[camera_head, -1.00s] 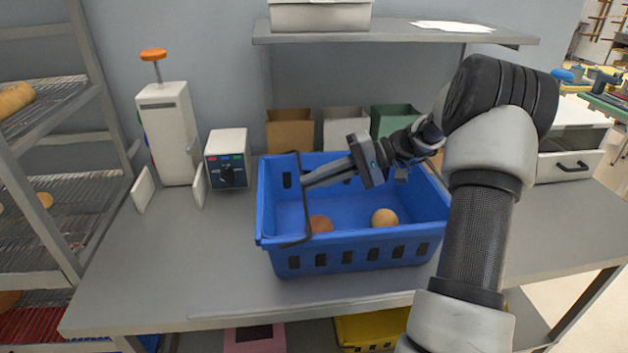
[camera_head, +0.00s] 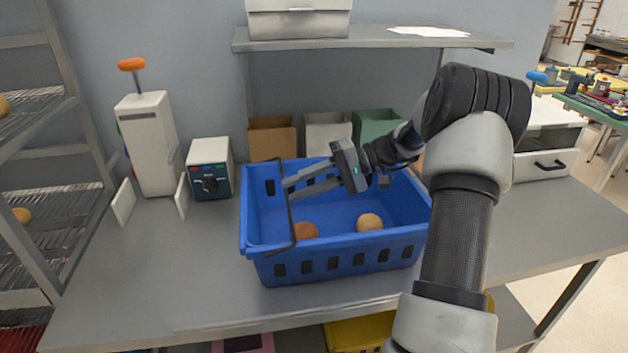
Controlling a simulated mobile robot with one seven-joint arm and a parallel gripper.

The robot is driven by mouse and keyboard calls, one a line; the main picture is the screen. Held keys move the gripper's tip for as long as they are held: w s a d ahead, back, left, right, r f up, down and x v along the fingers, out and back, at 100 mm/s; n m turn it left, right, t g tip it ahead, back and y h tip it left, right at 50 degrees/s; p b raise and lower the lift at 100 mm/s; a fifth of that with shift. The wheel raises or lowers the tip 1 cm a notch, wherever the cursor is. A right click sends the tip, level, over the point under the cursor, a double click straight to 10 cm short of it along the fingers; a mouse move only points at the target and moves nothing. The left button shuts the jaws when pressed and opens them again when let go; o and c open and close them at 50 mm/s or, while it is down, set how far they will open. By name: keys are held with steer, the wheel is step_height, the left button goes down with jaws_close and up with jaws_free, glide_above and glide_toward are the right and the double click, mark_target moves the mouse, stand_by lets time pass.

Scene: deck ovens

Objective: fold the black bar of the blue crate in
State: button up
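The blue crate (camera_head: 335,262) stands on the grey table. Its black bar (camera_head: 290,218) is at the crate's left end, joined near the front and back walls, and stands in from the left rim. My gripper (camera_head: 288,188) reaches in from the right, above the crate's inside, with its fingertips at the bar's inner side. Its two fingers look parted, with a narrow gap. I cannot tell whether the tips touch the bar. An orange-brown round bun (camera_head: 305,230) and a paler bun (camera_head: 369,222) lie on the crate floor.
A white machine with an orange knob (camera_head: 148,145) and a control box (camera_head: 210,168) stand left of the crate. Brown (camera_head: 272,138), white and green bins stand behind it. A shelf (camera_head: 370,41) hangs above. The table front is clear.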

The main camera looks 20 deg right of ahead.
steer(key=p+v, duration=0.1)
steer(key=v, duration=1.6)
steer(key=shift+d, duration=0.1)
